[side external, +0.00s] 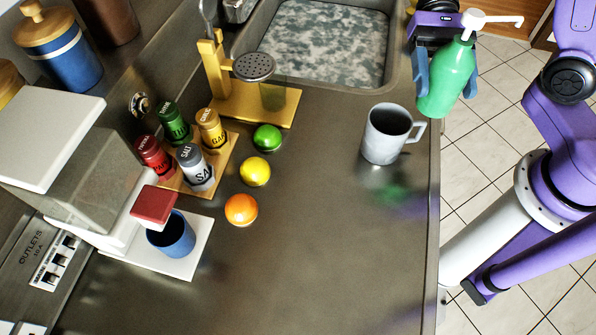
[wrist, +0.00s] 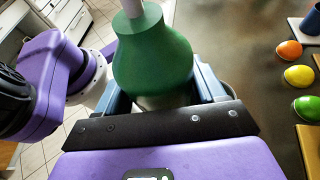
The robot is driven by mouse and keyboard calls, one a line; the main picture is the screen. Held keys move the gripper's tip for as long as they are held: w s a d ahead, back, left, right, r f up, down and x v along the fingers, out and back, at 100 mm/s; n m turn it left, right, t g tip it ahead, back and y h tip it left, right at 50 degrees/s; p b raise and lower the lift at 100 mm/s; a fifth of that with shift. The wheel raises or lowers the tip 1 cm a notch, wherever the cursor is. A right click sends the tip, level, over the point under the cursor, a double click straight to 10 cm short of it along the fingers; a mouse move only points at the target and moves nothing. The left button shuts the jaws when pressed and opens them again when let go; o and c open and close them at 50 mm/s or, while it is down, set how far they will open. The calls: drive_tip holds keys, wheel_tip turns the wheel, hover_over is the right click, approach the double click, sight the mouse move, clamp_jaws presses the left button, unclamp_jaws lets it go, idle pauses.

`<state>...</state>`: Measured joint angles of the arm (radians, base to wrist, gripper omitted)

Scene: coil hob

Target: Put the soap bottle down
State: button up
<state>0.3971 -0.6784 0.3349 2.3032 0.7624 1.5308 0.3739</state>
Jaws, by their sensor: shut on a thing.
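The green soap bottle (side external: 449,78) with a white pump top is held upright by my gripper (side external: 436,85) at the right edge of the counter. The bottle appears raised, with its lower end near the counter's edge; the gap beneath it is hard to judge. In the wrist view the bottle (wrist: 152,58) stands between the two blue fingers of my gripper (wrist: 155,95), which are shut on it. The bottle's lower part is hidden there by the gripper's dark plate.
A grey mug (side external: 383,136) stands on the counter (side external: 330,240) just left of the bottle. A lime (side external: 267,138), a lemon (side external: 255,171) and an orange (side external: 241,210) lie further left, by a spice rack (side external: 212,178). The sink (side external: 397,75) is behind. The front counter is clear.

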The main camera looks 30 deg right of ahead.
drive_tip(key=w+a+f+m+t+y, duration=0.1)
drive_tip(key=w+a+f, duration=0.1)
drive_tip(key=w, duration=0.3)
drive_tip(key=w+a+f+m+t+y, duration=0.1)
drive_tip(key=w+a+f, duration=0.2)
drive_tip(key=w, duration=0.3)
drive_tip(key=w+a+f+m+t+y, duration=0.1)
drive_tip(key=w+a+f+m, duration=0.1)
drive_tip(key=w, duration=0.4)
drive_tip(key=shift+w+a+f+y, duration=0.15)
drive_tip(key=shift+f+y, duration=0.25)
drive_tip(key=shift+f, duration=1.85)
drive_tip(key=shift+f, duration=0.1)
drive_tip(key=o, duration=1.2)
drive_tip(key=shift+t, duration=0.3)
drive_tip(key=shift+o, duration=0.2)
